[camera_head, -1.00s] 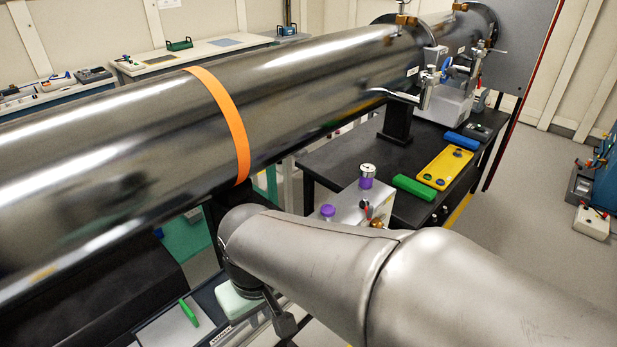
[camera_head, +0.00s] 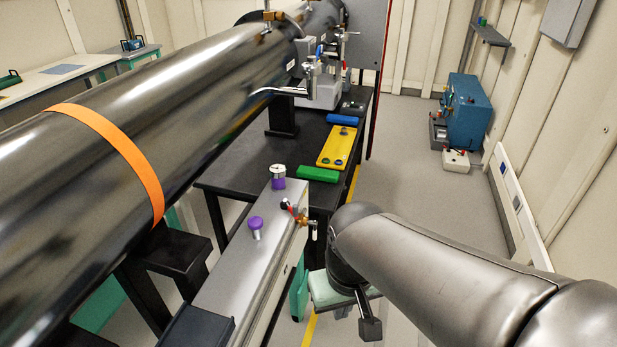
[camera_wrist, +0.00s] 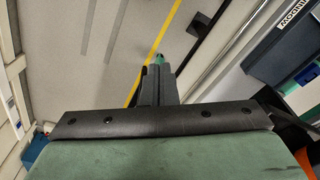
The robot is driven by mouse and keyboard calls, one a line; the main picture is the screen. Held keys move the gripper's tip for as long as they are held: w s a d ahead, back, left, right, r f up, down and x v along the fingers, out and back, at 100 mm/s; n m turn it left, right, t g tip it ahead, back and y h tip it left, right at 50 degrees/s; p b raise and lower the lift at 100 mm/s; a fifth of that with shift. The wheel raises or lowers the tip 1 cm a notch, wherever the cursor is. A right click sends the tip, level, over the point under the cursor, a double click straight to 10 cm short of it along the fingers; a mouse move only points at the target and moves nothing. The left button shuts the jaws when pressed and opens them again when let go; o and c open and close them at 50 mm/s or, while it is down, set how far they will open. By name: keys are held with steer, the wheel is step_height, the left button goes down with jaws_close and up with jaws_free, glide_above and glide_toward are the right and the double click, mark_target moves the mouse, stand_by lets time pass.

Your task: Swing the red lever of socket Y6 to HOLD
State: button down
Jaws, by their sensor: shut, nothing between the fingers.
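A small red lever (camera_head: 286,203) sits on the grey metal box (camera_head: 240,262) beside the large pipe, near a purple-based gauge (camera_head: 278,177) and a purple knob (camera_head: 256,224). No Y6 or HOLD marking is legible, so I cannot tell which socket this is. My gripper (camera_wrist: 158,68) shows in the wrist view, shut and empty, with the floor and a yellow line beyond it. In the head view my wrist hangs to the right of the grey box, apart from the lever; the fingertips are not clear there. The lever is not in the wrist view.
The black table (camera_head: 240,176) behind the box holds a green block (camera_head: 317,174), a yellow plate (camera_head: 337,147) and a blue block (camera_head: 342,120). The dark pipe (camera_head: 185,95) runs along the left. Open floor (camera_head: 425,165) lies to the right.

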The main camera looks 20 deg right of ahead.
stand_by(0.3)
steer(key=w+a+n+b, duration=0.1)
steer(key=w+n+b, duration=0.2)
steer(key=w+n, duration=0.6)
steer(key=w+a+f+n+h+b, duration=0.1)
steer(key=w+n+b, duration=0.3)
steer(key=w+n, duration=0.5)
steer(key=w+a+f+n+t+h+b, duration=0.1)
steer(key=w+a+n+b, duration=0.1)
steer(key=w+n, duration=0.7)
steer(key=w+b, duration=0.1)
steer(key=w, duration=0.6)
steer(key=shift+w+a+f+n+b, duration=0.2)
steer(key=shift+a+n+b, duration=0.1)
